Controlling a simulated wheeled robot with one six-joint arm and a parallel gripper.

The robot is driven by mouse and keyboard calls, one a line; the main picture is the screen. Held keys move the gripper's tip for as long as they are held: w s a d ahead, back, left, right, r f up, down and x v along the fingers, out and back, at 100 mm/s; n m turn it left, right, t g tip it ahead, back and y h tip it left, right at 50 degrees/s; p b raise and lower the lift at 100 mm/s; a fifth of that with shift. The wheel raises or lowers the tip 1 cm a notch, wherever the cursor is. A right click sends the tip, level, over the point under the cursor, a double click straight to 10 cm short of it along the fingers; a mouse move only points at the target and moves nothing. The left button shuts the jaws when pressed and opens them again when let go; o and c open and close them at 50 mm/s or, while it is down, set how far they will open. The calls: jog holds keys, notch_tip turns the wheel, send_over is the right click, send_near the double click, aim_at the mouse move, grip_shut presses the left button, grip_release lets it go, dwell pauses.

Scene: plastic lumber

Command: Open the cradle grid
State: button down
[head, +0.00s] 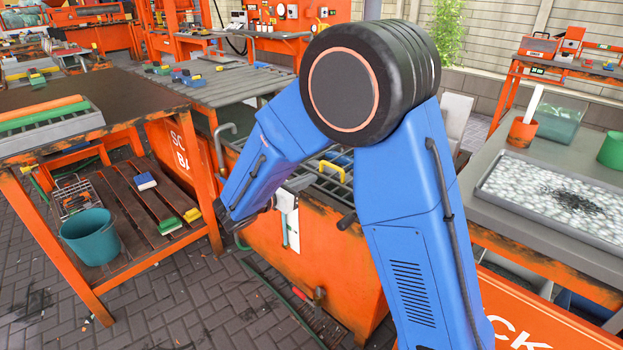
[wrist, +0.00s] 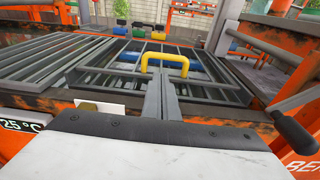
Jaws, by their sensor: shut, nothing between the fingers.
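The cradle grid (wrist: 130,66) is a dark metal frame of bars that appears to lie flat over the top of the orange tank (head: 318,275). A yellow arched handle (wrist: 165,61) stands on it, and it also shows in the head view (head: 333,171). Blue pieces (wrist: 196,68) show between the bars. My gripper (wrist: 161,82) is shut and empty, its fingers pointing at the handle from the near side. The fingertips overlap the handle's lower part in the wrist view; I cannot tell whether they touch. My arm hides part of the tank in the head view.
A black lever (wrist: 295,133) sticks out at the tank's right side. A grey pipe (head: 222,146) rises at its left corner. An orange bench (head: 100,135) stands left, with a teal bucket (head: 90,236) on its lower shelf. A tray of pale pellets (head: 540,190) lies right.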

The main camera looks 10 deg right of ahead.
jog(key=x, duration=0.8)
